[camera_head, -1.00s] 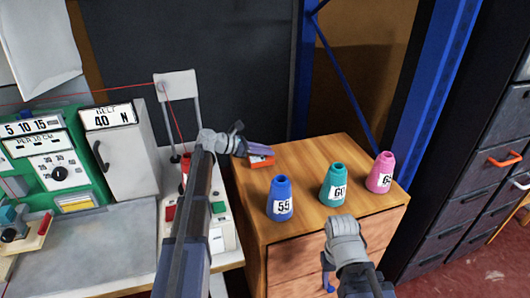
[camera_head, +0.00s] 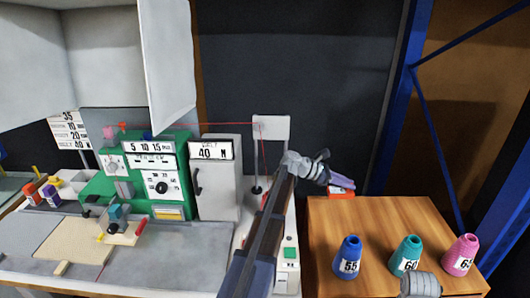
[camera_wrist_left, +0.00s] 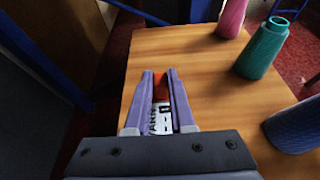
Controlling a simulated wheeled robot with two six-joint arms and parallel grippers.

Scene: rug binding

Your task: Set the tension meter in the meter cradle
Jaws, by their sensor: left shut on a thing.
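The tension meter appears to be the small red-orange thing (camera_head: 342,193) at the back left corner of the wooden cabinet; in the left wrist view it shows as a red and white labelled body (camera_wrist_left: 160,115). My left gripper (camera_head: 342,181) is shut on it, with its two purple fingers (camera_wrist_left: 160,76) along either side. I cannot tell whether the meter touches the cabinet top. My right gripper is mostly cut off at the bottom edge; only its grey wrist part shows, in front of the cabinet. I cannot clearly make out the meter cradle.
Blue (camera_head: 348,258), teal (camera_head: 406,255) and pink (camera_head: 461,255) cones stand on the wooden cabinet (camera_head: 380,220). Left are a green machine (camera_head: 172,165), a grey box marked 40 N (camera_head: 214,182) and a grey bench top (camera_head: 185,262). A red thread runs to a white-plated stand (camera_head: 271,128).

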